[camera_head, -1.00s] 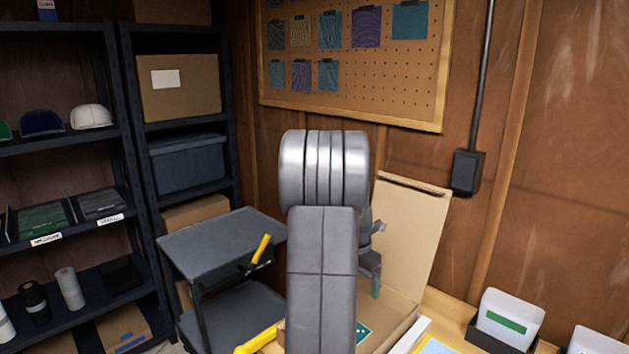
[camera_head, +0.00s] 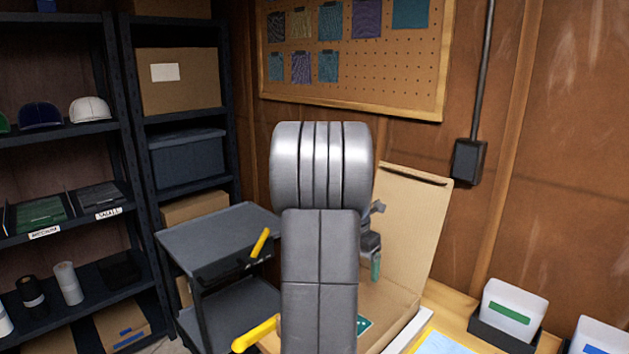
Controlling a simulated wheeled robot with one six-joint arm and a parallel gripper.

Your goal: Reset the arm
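My arm (camera_head: 320,200) rises in the middle of the view, its silver joint at the top and a grey link below. My gripper (camera_head: 375,262) shows partly to the right of the arm, in front of the raised flap of an open cardboard box (camera_head: 415,225). A small teal-green piece shows at the gripper's lower end. I cannot tell whether it is held or part of the gripper, and the fingers are too small and partly hidden to read.
The box stands on a wooden bench (camera_head: 455,303) with card holders (camera_head: 508,312) at right. A grey cart (camera_head: 222,235) with a yellow handle (camera_head: 260,243) stands at left. Dark shelves (camera_head: 133,130) hold caps, boxes and spools. A pegboard (camera_head: 400,65) with fabric swatches hangs behind.

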